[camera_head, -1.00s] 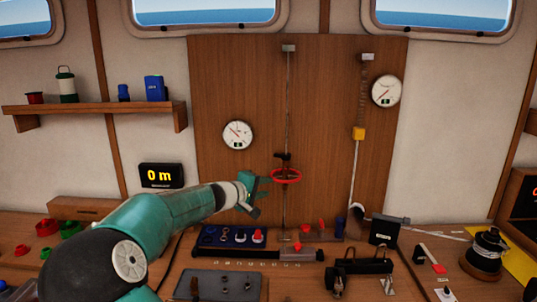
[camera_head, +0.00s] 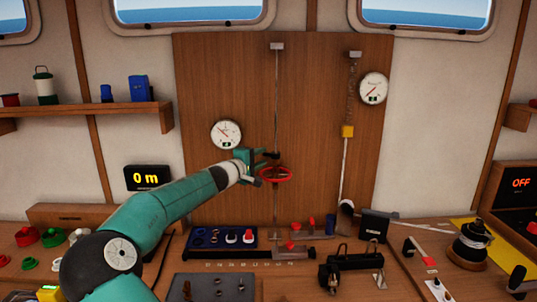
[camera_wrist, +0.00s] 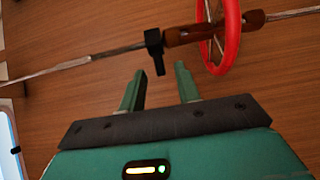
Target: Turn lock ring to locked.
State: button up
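A red wheel (camera_head: 275,174) sits around a brown fitting on a thin vertical line in front of the wooden panel. It also shows in the wrist view (camera_wrist: 232,40). A black ring with a short tab (camera_head: 268,154) is on the same line just above the wheel; in the wrist view the black ring (camera_wrist: 154,42) lies beyond my fingertips. No lock marking is legible. My teal gripper (camera_head: 264,167) is just left of the wheel and ring.
A round gauge (camera_head: 227,134) is on the panel left of my gripper. A second line with a yellow block (camera_head: 347,131) hangs at right. Below, the bench holds a blue tray (camera_head: 207,239) of small parts, and a black spool (camera_head: 472,240) stands at right.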

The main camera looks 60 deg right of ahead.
aim_at(265, 155)
jog(key=shift+s+d, duration=0.15)
jog(key=shift+d, duration=0.75)
jog(key=shift+s+d, duration=0.2)
jog(key=shift+d, duration=0.75)
jog(key=shift+s+d, duration=0.15)
jog(key=shift+d, duration=0.75)
grip_shut()
